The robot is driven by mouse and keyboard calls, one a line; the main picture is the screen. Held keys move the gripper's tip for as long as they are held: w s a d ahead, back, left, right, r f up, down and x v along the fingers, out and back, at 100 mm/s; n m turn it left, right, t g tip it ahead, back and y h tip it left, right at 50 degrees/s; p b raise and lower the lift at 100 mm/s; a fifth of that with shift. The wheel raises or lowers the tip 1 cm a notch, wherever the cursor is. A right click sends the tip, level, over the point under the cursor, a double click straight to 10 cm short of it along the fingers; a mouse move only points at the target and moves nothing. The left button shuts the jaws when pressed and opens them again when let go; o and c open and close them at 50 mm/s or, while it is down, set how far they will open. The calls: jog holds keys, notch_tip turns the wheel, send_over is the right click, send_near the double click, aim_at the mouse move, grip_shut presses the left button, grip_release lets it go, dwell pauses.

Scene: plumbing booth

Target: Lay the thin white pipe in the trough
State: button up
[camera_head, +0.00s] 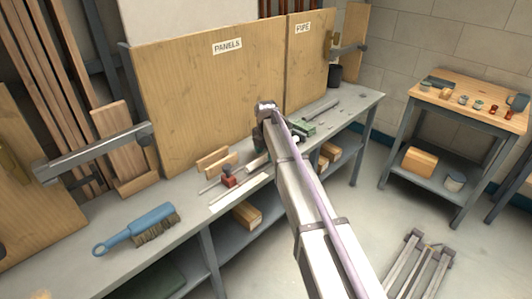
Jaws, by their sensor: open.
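A thin white pipe-like strip (238,189) lies on the grey workbench, slanting up to the right, left of my arm. I cannot tell for certain that it is the pipe. A thinner grey rod (208,188) lies beside it, by a small red block-like tool (229,178). Light wooden pieces (213,160) stand behind them against the panels; I cannot tell whether they form the trough. My arm reaches over the bench from below, and its far end is near the panel boards. I cannot make out my gripper's jaws; the arm hides that area.
A blue-handled brush (139,228) lies on the bench at the left. A green tool (304,128) and a dark cup (335,75) are to the right of my arm. A metal clamp bar (92,154) juts out at the left. A side table (452,94) stands at the right.

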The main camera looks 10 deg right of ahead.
notch_tip(320, 180, up, 9)
jog(key=p, duration=0.8)
jog(key=shift+r, duration=0.2)
jog(key=s+d+r+m+p, duration=0.1)
jog(key=s+m, duration=1.1)
jog(key=s, duration=0.5)
jog(key=s+d+r+m+p, duration=0.2)
jog(key=s+m, duration=1.1)
jog(key=s, duration=0.4)
jog(key=shift+s, duration=0.3)
